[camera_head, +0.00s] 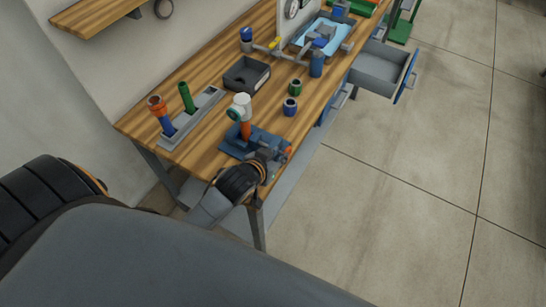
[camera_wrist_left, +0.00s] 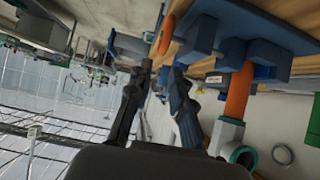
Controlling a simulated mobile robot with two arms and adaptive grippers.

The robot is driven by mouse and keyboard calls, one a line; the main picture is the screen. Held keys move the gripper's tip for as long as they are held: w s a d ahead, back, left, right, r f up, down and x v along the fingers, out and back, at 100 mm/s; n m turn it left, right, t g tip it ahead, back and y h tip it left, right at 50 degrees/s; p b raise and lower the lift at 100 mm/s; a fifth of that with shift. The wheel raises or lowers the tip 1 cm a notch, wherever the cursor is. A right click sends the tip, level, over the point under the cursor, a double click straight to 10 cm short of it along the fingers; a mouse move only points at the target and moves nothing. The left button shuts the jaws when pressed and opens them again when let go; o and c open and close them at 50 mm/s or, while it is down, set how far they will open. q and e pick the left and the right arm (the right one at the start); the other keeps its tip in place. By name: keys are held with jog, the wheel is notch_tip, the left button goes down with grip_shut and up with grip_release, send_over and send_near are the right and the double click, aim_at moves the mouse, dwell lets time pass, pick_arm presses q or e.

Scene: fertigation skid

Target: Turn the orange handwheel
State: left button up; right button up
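The orange handwheel (camera_head: 289,151) is small in the head view, at the right end of a blue fixture (camera_head: 230,149) near the workbench's front edge. In the left wrist view the orange handwheel (camera_wrist_left: 166,36) shows as a ring seen nearly edge-on, just beyond the fingertips. My left gripper (camera_head: 272,155) is beside the handwheel at the bench's front edge. In the left wrist view the two dark fingers of the left gripper (camera_wrist_left: 161,70) stand apart with a gap between them and nothing held. Whether a finger touches the rim cannot be told. My right gripper is not in view.
An orange pipe (camera_head: 245,131) with a white and teal head (camera_head: 239,108) rises from the fixture. A dark bin (camera_head: 246,75), a grey rack (camera_head: 193,118) and small blue and green cups stand on the bench (camera_head: 205,133). An open drawer (camera_head: 382,70) juts out at right.

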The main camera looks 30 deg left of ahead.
pick_arm(q)
jog(key=shift+v, duration=1.65)
jog(key=shift+w, duration=0.1)
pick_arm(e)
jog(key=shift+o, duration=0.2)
